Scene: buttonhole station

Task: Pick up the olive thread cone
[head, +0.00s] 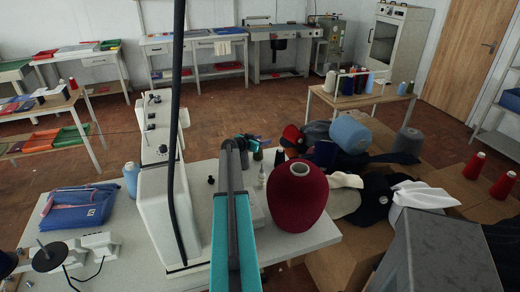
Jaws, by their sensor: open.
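I cannot clearly make out an olive thread cone. A small dark greenish shape (258,154) stands on the white table just beyond my arm and may be it, but it is too small to be sure. My teal and grey arm reaches forward over the table. My gripper (252,141) is at its far end, small and partly hidden behind the arm, close to that shape. It is open. I cannot tell whether it touches anything.
A large dark red yarn cone (298,196) stands right of my arm. Boxes with garments and cones, including a grey cone (408,142), crowd the right.

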